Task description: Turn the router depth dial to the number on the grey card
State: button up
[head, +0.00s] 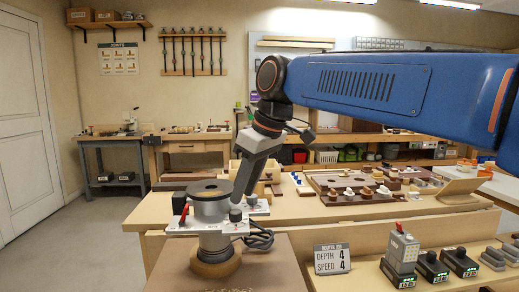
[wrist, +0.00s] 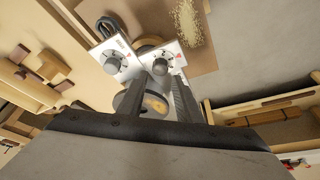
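The router (head: 212,222) stands upright on a brown board, with a round grey body and pale control plates. The grey card (head: 332,258) reads "DEPTH 4, SPEED 4". In the wrist view there are two black dials on white plates: a left dial (wrist: 112,64) and a right dial (wrist: 160,67), each beside a red mark. Their labels and settings are too small to read. My gripper (head: 238,200) points down at the router's right side, close above a dark knob. In the wrist view my gripper (wrist: 162,80) is open, its fingertips near the right dial; contact cannot be told.
A black cable (head: 260,238) coils right of the router. Several battery chargers (head: 432,266) stand at the right. Behind, the bench holds a wooden tray (head: 325,187) with small pieces. A red lever (head: 184,214) stands at the router's left.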

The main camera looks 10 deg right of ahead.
jog(key=v, duration=1.2)
jog(key=shift+w+f, duration=0.1)
jog(key=s+d+f+m+h, duration=0.1)
jog(key=s+d+f+m, duration=0.2)
jog(key=f, duration=0.9)
jog(key=s+d+f+m+t+h, duration=0.1)
jog(key=s+d+f+m, duration=0.3)
jog(key=s+d+f, duration=0.4)
jog(key=s+d+f+m+t+h, duration=0.1)
jog(key=s+d+f+m, duration=0.2)
jog(key=d+f, duration=0.7)
notch_tip(320, 180, down, 8)
jog(key=s, duration=0.2)
jog(key=shift+s, duration=0.4)
